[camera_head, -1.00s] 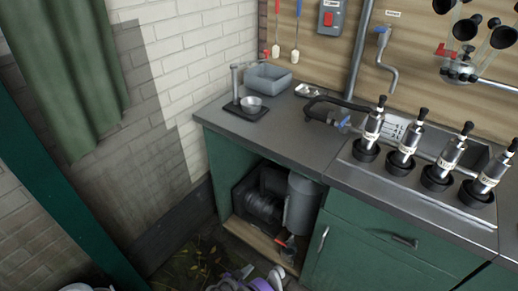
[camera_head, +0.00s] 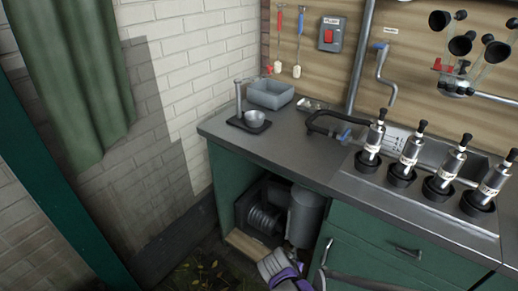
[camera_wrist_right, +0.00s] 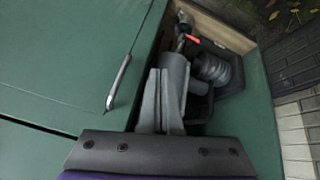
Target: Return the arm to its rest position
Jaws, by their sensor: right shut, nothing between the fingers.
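My right gripper (camera_head: 270,263) shows at the bottom of the head view, in front of the open cupboard bay under the worktop. In the right wrist view its grey fingers (camera_wrist_right: 162,102) are together, with nothing seen between them. They overlap the grey cylinder (camera_wrist_right: 173,74) in the picture; I cannot tell how near they are. The cylinder also shows in the bay in the head view (camera_head: 305,216), beside a dark ribbed unit (camera_head: 264,219). My left gripper is not in view.
A green cupboard front with a metal handle (camera_wrist_right: 118,82) lies left of the fingers in the wrist view. A red-ended item (camera_wrist_right: 192,38) is by the bay's wooden sill. The worktop (camera_head: 285,150) above carries a grey tub (camera_head: 270,94) and several metal-and-black handles.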

